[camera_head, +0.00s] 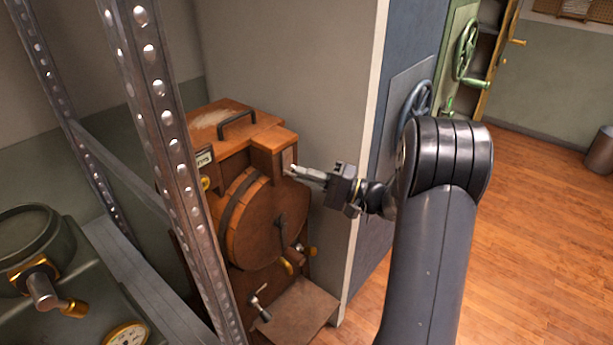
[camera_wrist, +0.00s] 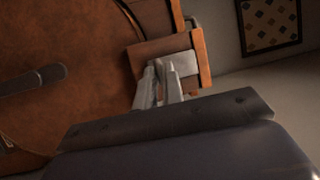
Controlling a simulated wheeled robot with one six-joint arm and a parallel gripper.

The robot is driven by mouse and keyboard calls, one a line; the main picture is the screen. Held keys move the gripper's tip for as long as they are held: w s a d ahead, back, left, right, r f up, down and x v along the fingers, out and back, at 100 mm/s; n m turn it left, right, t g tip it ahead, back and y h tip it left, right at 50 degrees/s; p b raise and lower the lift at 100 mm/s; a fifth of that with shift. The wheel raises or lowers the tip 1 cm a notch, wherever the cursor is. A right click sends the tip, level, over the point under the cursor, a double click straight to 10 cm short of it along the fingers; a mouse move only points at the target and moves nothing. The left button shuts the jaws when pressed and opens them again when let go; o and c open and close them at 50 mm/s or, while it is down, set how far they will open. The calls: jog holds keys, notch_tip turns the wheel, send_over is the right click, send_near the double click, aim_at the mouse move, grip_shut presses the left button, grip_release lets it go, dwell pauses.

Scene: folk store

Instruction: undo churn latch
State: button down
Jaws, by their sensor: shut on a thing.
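The wooden churn (camera_head: 262,222) stands left of centre in the head view, with a round drum front and a black handle on top. Its latch (camera_wrist: 184,62) is a pale metal plate on a wooden block at the churn's upper right corner in the wrist view. My gripper (camera_head: 296,171) reaches in from the right to that block. In the wrist view my gripper (camera_wrist: 163,72) has its fingers close together at the plate, shut on the latch. The fingers hide part of the latch. The drum's round face also fills the left of the wrist view (camera_wrist: 60,110).
A perforated metal post (camera_head: 165,120) stands in front of the churn's left side. A green machine (camera_head: 50,260) is at the lower left. A wall edge (camera_head: 372,150) runs close behind my gripper. Open wooden floor (camera_head: 540,230) lies to the right.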

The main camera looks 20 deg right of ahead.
notch_tip(320, 180, up, 9)
jog(key=s+m+g+h+p, duration=0.1)
jog(key=m+g+h+p, duration=0.3)
jog(key=p, duration=1.8)
jog(key=d+g+h, duration=0.1)
jog(key=g+h, duration=0.4)
jog(key=h, duration=0.1)
jog(key=shift+s+p, duration=0.15)
jog(key=shift+p, duration=0.2)
jog(key=shift+h, duration=0.3)
jog(key=c, duration=1.5)
grip_release()
jog(key=shift+a, duration=0.1)
jog(key=shift+c, duration=0.2)
